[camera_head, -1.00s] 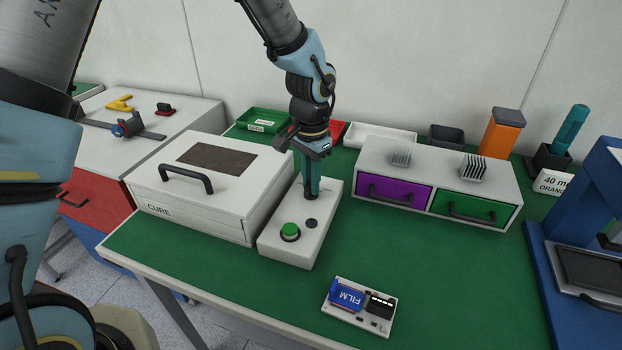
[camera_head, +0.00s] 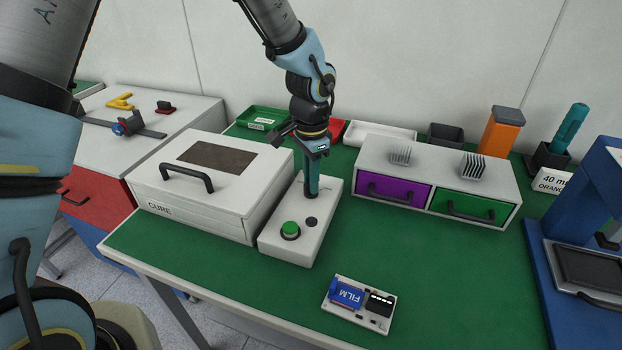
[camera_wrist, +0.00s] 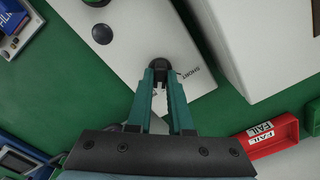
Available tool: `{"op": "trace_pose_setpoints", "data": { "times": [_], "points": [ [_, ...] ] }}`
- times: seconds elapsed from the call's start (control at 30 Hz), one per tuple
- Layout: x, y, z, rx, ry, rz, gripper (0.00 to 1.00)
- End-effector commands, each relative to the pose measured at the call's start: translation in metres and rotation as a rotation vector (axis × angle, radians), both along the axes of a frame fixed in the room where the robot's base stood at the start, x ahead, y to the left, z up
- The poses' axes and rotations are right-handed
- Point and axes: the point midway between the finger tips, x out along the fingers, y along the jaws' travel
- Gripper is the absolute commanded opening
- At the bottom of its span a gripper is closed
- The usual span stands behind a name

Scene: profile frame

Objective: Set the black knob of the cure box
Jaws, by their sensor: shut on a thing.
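The cure box (camera_head: 160,210) is white with a dark window, a black handle and the word CURE. A white control panel (camera_head: 290,250) adjoins its right side, with a green button (camera_head: 290,230) and a small black disc (camera_head: 311,222). My gripper (camera_head: 311,190) points down over the panel's rear half. In the wrist view its teal fingers are shut on the black knob (camera_wrist: 160,65). A label reading SHORT (camera_wrist: 190,78) lies beside the knob. The fingers cover part of the knob, and I cannot tell where its mark points.
A drawer unit (camera_head: 375,158) with purple and green drawers stands right of the panel. A board (camera_head: 338,312) marked FILM lies in front. Green tray (camera_head: 263,119) and red tray (camera_wrist: 268,140) are behind. Green tabletop (camera_head: 440,265) is clear at front right.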

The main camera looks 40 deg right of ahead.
Motion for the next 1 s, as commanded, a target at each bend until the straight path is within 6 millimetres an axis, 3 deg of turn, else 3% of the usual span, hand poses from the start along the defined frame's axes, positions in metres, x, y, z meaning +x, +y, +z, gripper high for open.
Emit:
{"op": "trace_pose_setpoints", "data": {
  "times": [0.03, 0.27, 0.6, 0.77, 1.0],
  "points": [
    [0.0, -0.001, 0.001, -0.002, -0.002, -0.002, 0.22],
    [0.0, 0.0, 0.0, -0.001, -0.001, -0.001, 0.48],
    [0.001, 0.0, 0.005, -0.001, -0.001, 0.001, 0.49],
    [0.001, -0.001, 0.027, -0.006, -0.003, 0.002, 0.49],
    [0.001, -0.001, 0.075, -0.006, -0.004, 0.001, 0.49]
  ]
}}
